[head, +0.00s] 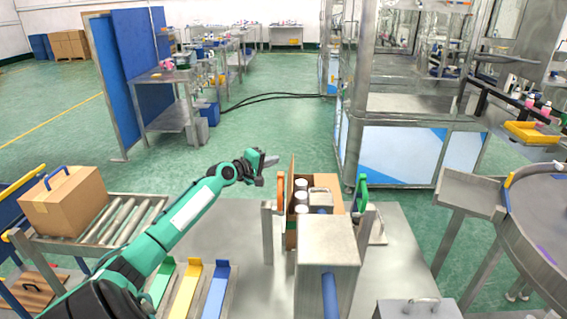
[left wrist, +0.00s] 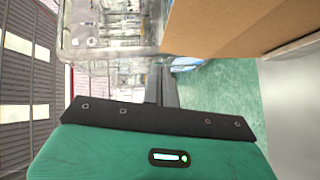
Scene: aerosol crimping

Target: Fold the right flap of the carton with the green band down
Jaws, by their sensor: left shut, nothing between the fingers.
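An open brown carton (head: 292,236) stands at the centre of the bench in the head view, holding several white-topped cans (head: 301,197). A tall flap (head: 291,170) stands upright on its left side. My left gripper (head: 271,160) is shut and empty, in the air just left of the upright flap. In the left wrist view its fingers (left wrist: 161,86) are together, with a brown cardboard panel (left wrist: 235,25) at upper right, apart from them.
An orange handle (head: 281,188) and a green handle (head: 362,190) flank the carton. A metal box (head: 328,243) stands in front, hiding its lower part. A closed carton (head: 65,202) sits on the roller conveyor (head: 122,222) at left. Green, yellow and blue strips (head: 187,288) lie front left.

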